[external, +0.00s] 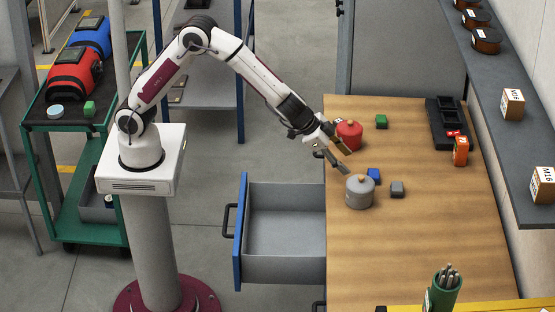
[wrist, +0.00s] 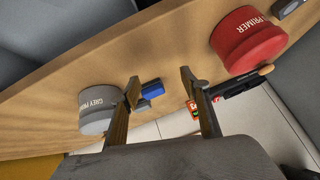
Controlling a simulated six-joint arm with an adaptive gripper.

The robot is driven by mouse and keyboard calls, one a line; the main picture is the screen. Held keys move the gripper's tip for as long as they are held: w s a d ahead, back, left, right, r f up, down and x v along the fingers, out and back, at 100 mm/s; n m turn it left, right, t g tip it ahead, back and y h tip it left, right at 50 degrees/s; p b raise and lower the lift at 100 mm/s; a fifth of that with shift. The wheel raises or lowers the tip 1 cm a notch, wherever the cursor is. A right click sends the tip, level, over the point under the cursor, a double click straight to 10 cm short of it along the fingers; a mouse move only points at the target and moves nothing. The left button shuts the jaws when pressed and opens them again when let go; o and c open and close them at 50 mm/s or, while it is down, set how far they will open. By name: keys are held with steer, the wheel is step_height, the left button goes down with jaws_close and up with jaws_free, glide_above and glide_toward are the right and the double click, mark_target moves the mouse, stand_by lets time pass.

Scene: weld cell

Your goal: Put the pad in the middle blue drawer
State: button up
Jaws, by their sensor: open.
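No item is clearly marked as the pad; small blocks on the wooden bench include a blue block (external: 374,175), a grey block (external: 397,188) and a green block (external: 381,121). The blue block (wrist: 152,90) shows between my finger ends in the wrist view, beyond them, with the grey block beside it. My gripper (external: 344,160) is open and empty, tilted above the bench's left edge, between a red pot and a grey pot. The blue-fronted drawer (external: 240,232) is pulled out to the left, and its grey inside looks empty.
The grey primer pot (external: 359,192) stands close to the blue block. The red primer pot (external: 348,135) is just behind my gripper. A black tray (external: 447,123), orange device (external: 461,150) and green pen cup (external: 443,291) stand farther off. The bench's front middle is clear.

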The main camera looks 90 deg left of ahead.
mark_target(373, 173)
steer(key=shift+n+t+h, duration=0.4)
steer(key=shift+t+h, duration=0.2)
steer(key=shift+t, duration=0.1)
steer(key=w+d+r, duration=0.2)
steer(key=w+r, duration=0.1)
steer(key=shift+w+d, duration=0.15)
steer(key=shift+d, duration=0.2)
steer(key=shift+d+n, duration=0.3)
steer(key=shift+n, duration=0.1)
steer(key=shift+x, duration=1.3)
steer(key=shift+w+f, duration=0.1)
steer(key=shift+x, duration=2.5)
steer(key=shift+a, duration=0.15)
steer(key=c, duration=0.7)
